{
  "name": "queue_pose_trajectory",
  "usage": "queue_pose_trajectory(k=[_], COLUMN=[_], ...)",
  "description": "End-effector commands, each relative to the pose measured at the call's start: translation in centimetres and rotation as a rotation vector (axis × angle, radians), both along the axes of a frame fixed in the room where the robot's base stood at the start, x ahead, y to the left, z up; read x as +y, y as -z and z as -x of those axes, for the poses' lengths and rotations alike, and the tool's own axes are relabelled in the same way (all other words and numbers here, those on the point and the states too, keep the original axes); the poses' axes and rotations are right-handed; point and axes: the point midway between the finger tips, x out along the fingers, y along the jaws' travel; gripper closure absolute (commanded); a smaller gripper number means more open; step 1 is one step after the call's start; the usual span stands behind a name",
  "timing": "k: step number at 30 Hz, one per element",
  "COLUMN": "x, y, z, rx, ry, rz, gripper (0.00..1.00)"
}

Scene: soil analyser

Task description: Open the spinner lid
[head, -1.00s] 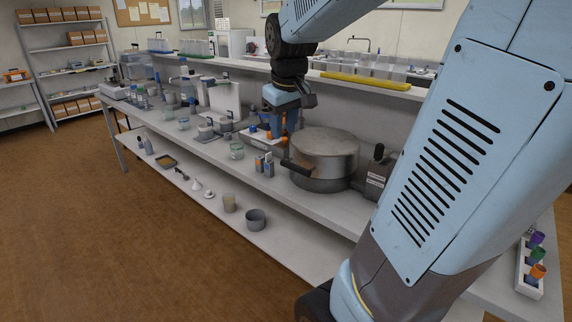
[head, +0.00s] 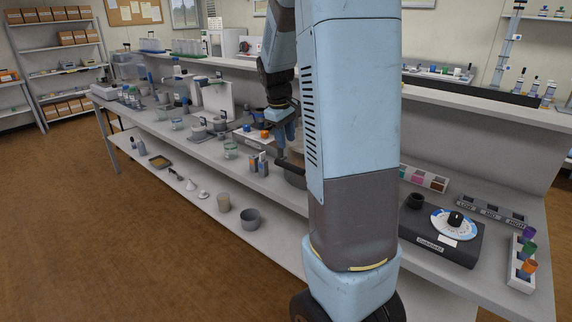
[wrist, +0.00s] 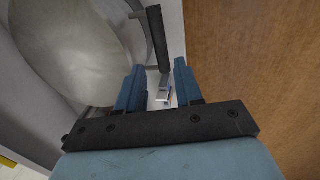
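The spinner is a round metal drum with a flat lid. In the head view my arm hides most of it, leaving part of the drum's left side (head: 293,177) visible. In the wrist view the grey lid (wrist: 75,45) fills the upper left, and its black bar handle (wrist: 157,38) sticks out at the rim. The lid looks shut. My gripper (wrist: 159,72) is open, with its two blue fingers apart and nothing held. The handle lies ahead of the gap between the fingertips; I cannot tell whether they touch. My gripper (head: 282,150) is partly visible above the handle in the head view.
A dark device with a dial (head: 440,240) and a rack of coloured tubes (head: 522,262) are at right. A lower shelf holds a grey pot (head: 250,219).

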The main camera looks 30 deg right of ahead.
Motion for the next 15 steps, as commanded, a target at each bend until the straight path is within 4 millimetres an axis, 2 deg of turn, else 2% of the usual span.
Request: queue_pose_trajectory(k=[1,9,15], x=[-0.2,-1.0,-1.5], y=[1.1,5.7,8.4], z=[0.0,-0.3,-0.5], rx=[0.004,0.005,0.003], ry=[0.001,0.0,-0.001], rz=[-0.001,0.0,-0.001], gripper=[0.64,0.64,0.64])
